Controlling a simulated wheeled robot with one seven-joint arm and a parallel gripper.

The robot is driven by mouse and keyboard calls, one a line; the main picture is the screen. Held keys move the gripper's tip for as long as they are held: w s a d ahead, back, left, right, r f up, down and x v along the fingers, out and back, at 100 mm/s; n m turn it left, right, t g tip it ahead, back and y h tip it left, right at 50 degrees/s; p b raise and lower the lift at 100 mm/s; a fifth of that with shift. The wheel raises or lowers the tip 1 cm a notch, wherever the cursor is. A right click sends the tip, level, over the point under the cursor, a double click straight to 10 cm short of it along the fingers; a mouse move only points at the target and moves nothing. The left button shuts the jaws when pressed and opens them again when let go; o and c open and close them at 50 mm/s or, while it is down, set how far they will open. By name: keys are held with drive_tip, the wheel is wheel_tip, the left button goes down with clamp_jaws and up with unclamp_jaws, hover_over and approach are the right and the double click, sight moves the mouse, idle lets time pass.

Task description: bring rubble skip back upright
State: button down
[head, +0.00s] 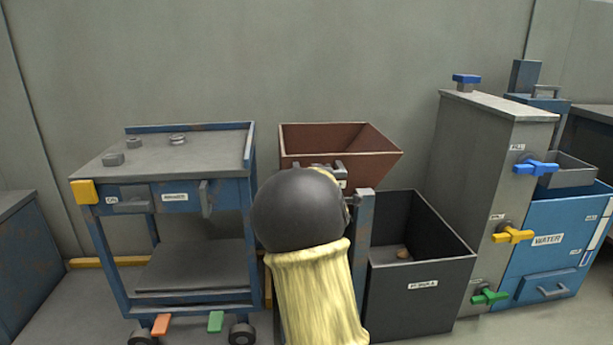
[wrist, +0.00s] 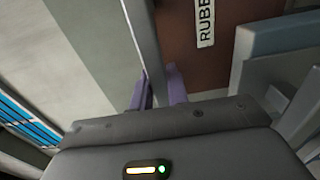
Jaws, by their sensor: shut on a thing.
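The rubble skip (head: 338,140) is a red-brown open box behind my arm in the head view. Its rim looks close to level and its opening faces up; its lower part is hidden, so any small tilt cannot be told. In the wrist view its brown wall (wrist: 188,45) bears a white label starting "RUBB". My gripper (wrist: 157,92) has its purple fingers on both sides of a grey bar (wrist: 145,40) along the skip's edge, and is shut on it. In the head view my arm's dark rounded joint hides my gripper.
A dark open bin (head: 415,285) with a small brown lump (head: 403,253) inside stands right of my arm. A blue wheeled cart (head: 185,192) stands at left. A grey cabinet with coloured valve handles (head: 490,150) and a blue water unit (head: 560,240) stand at right.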

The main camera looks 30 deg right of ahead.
drive_tip(key=shift+w+a+f, duration=0.1)
drive_tip(key=shift+f, duration=0.1)
drive_tip(key=shift+a+f, duration=0.1)
drive_tip(key=shift+f, duration=0.05)
drive_tip(key=c, duration=1.4)
unclamp_jaws()
drive_tip(key=shift+o, duration=0.2)
drive_tip(key=shift+s+a, duration=0.1)
drive_tip(key=shift+s, duration=0.3)
drive_tip(key=p+v, duration=0.4)
drive_tip(key=v, duration=1.2)
drive_tip(key=shift+s+a+p, duration=0.2)
drive_tip(key=shift+s+p, duration=0.1)
drive_tip(key=shift+p, duration=0.1)
